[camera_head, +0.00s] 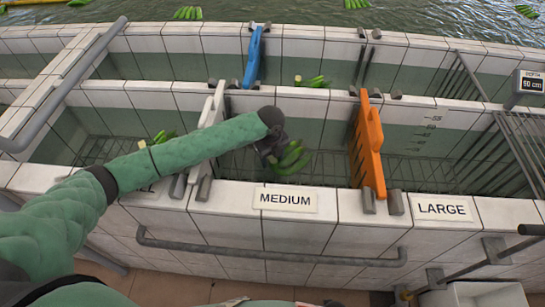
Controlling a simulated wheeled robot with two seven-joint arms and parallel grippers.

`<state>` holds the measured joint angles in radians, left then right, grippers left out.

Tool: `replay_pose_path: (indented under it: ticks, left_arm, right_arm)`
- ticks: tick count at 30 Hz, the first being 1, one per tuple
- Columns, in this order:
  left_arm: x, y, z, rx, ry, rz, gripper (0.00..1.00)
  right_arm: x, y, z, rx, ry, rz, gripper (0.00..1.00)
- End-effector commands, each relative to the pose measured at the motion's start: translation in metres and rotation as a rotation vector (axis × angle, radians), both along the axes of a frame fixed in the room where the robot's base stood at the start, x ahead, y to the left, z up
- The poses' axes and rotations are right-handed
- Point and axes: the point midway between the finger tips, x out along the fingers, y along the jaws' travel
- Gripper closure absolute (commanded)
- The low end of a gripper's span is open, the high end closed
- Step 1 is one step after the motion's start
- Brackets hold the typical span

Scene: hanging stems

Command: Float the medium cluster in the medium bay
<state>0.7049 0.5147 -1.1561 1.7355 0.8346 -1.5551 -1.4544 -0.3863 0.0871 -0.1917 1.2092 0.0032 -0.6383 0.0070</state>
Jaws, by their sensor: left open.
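My left arm, in a green sleeve, reaches over the front wall into the medium bay, between a white divider (208,130) and an orange divider (368,145). My left gripper (273,158) is open. A green banana cluster (292,160) is in this bay, just right of and partly behind the gripper, close to it or touching. The gripper hides part of the cluster, and I cannot tell whether it floats or rests on the rack. The MEDIUM sign (285,200) is on the front wall. My right gripper is not in view.
Another cluster (162,137) lies in the left bay, and one (312,81) is behind the medium bay. A blue divider (253,57) stands further back. The LARGE sign (442,209) marks the right bay. A grey rail (270,257) runs along the front wall.

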Motion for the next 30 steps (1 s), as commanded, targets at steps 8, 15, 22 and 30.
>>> replay_pose_path:
  ticks: [8, 15, 22, 30]
  left_arm:
    - [0.000, 0.001, 0.041, -0.002, -0.004, -0.001, 0.49]
    - [-0.001, 0.002, 0.070, -0.001, -0.002, 0.000, 0.49]
    - [-0.002, 0.003, 0.085, -0.001, -0.001, 0.000, 0.49]
    - [-0.002, 0.003, 0.096, -0.001, -0.001, 0.000, 0.49]
  right_arm:
    - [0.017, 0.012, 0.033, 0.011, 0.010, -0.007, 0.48]
    - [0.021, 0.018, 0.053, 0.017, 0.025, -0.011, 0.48]
    - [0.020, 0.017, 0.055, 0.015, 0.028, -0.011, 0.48]
    - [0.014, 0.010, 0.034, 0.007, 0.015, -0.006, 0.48]
